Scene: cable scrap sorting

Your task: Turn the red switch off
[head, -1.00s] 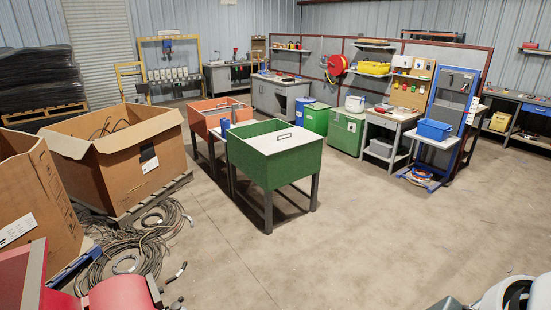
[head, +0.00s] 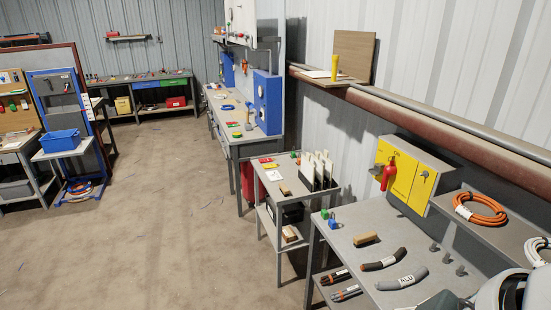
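A yellow switch box (head: 402,184) is mounted at the back of the grey workbench on the right, against the wall. A red switch handle (head: 388,174) sticks out from its front on the left side. Its lower end points downward and slightly left. A small grey knob or lever (head: 425,173) sits on the right part of the box. Neither of my grippers shows; only a pale part of my own arm is at the bottom right corner, well apart from the switch.
The grey workbench (head: 348,235) holds cable pieces, a wooden block (head: 365,239) and small grey posts. Orange cable coil (head: 479,209) lies on a side shelf. A small grey cart (head: 272,182) stands left of the bench. The floor (head: 160,220) to the left is clear.

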